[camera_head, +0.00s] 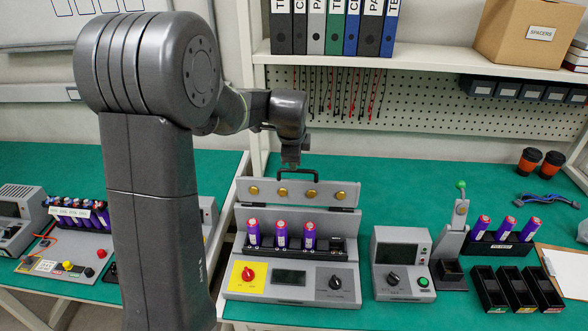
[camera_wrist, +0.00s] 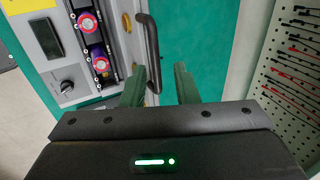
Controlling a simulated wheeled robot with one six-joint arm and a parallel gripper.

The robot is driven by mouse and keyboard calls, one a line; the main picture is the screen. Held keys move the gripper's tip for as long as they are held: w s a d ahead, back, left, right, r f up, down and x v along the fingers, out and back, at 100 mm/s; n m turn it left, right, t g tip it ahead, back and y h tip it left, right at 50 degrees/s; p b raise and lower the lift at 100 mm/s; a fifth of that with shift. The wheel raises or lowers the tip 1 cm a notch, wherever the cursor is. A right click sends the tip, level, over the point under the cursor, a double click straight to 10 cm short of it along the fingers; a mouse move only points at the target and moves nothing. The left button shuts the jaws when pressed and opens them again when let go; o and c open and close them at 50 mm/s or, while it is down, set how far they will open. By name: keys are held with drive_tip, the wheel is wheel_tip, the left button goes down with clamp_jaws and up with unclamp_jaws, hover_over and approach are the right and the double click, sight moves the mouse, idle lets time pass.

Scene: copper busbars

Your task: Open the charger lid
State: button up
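The charger (camera_head: 290,283) stands on the green bench with several purple cells (camera_head: 281,234) in its bay. Its grey lid (camera_head: 297,194) is up, roughly upright behind the bay, with copper contacts facing front. A black handle (camera_head: 298,173) sits on the lid's top edge; it also shows in the wrist view (camera_wrist: 151,50). In the wrist view my gripper's green fingers (camera_wrist: 160,86) are apart, and the handle's near end lies in line with the gap. Contact cannot be told.
A small tester (camera_head: 402,265) with a screen stands right of the charger. A press with a green knob (camera_head: 460,186), a cell rack (camera_head: 501,247) and black bins (camera_head: 516,289) are further right. A shelf (camera_head: 430,61) with binders overhangs the back, above a pegboard.

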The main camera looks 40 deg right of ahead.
drive_tip(key=v, duration=0.6)
drive_tip(key=shift+r+b, duration=0.4)
drive_tip(key=shift+b, duration=0.05)
drive_tip(key=shift+s, duration=0.1)
drive_tip(key=p, duration=0.3)
hover_over(297, 186)
drive_tip(key=w, duration=0.2)
drive_tip(key=f, duration=1.2)
drive_tip(key=shift+s+d+f, duration=0.15)
drive_tip(key=shift+d, duration=0.1)
